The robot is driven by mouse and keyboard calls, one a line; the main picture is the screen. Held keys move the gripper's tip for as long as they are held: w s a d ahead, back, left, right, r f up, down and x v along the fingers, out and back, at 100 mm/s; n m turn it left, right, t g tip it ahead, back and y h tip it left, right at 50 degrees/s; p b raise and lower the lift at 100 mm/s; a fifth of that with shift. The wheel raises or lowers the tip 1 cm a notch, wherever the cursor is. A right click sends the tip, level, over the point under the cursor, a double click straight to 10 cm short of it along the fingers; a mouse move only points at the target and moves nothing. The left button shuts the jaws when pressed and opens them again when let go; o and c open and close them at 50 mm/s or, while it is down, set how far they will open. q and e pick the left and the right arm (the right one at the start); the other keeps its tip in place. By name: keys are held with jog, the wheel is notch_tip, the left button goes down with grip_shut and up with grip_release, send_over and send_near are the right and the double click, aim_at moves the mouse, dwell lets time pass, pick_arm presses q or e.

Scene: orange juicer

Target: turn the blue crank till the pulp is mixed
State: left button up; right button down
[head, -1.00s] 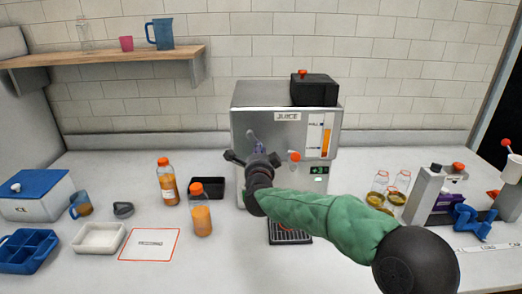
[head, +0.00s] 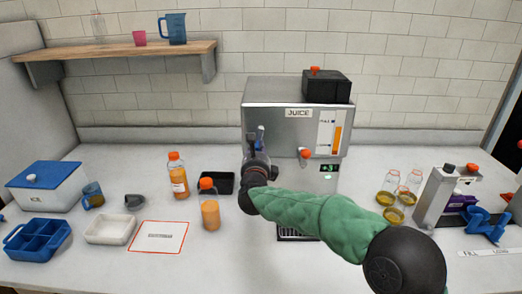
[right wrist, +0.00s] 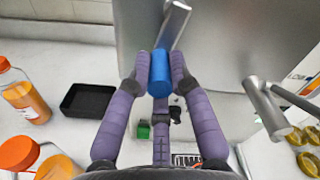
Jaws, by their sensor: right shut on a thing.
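The steel juicer (head: 292,118) stands at the back of the counter, with a "JUICE" label and an orange level strip on its front. My right gripper (head: 260,137) is at the left part of its front. The handle joins a metal crank arm (right wrist: 173,25) in front of the steel face. In the head view the gripper mostly hides the crank. The pulp inside cannot be seen. My left gripper is not in view.
Two orange bottles (head: 178,178) (head: 210,208) and a black tray (head: 226,178) stand left of the juicer. A metal tap lever (right wrist: 266,105) juts out right of the crank.

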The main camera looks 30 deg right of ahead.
jog(key=shift+w+a+f+m, duration=0.2)
jog(key=shift+a+m, duration=0.25)
jog(key=shift+m, duration=0.45)
notch_tip(320, 180, up, 8)
jog(key=m, duration=2.3)
jog(key=shift+w+a+r, duration=0.2)
jog(key=shift+w+a, duration=0.05)
jog(key=shift+a, duration=0.05)
jog(key=shift+s+d+r+m, duration=0.1)
jog(key=shift+d+r+m, duration=0.05)
jog(key=shift+m, duration=0.25)
jog(key=c, duration=1.1)
grip_release()
jog(key=shift+f, duration=0.2)
